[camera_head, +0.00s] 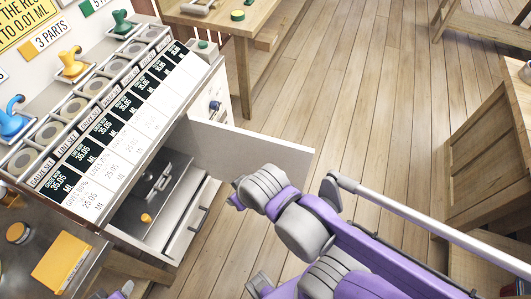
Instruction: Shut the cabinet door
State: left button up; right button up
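The white cabinet (195,130) stands on the left with its door (255,150) swung open to the right. The door's free edge points toward the middle of the floor. The dark interior shows below it, with a grey item and a small yellow knob inside. My purple and grey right arm comes in from the lower right. Its far end (238,200) is just below the door in the picture; contact and the fingers cannot be made out. A small purple and grey part, likely my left gripper (122,291), shows at the bottom edge, mostly cut off.
A sloped panel (105,130) with dark displays and round dispensers tops the cabinet. A lower drawer front (192,222) has a handle. A yellow box (62,262) lies at lower left. Wooden tables (225,22) and a crate (480,150) stand around. Wooden floor between is clear.

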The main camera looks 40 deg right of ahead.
aim_at(229, 152)
jog(key=i+l, duration=0.1)
jog(key=l, duration=0.7)
jog(key=i+l, duration=0.1)
jog(key=l, duration=0.7)
jog(key=i+l, duration=0.1)
jog(key=l, duration=1.5)
jog(key=l+u, duration=0.6)
jog(key=l, duration=0.25)
jog(key=u, duration=1.25)
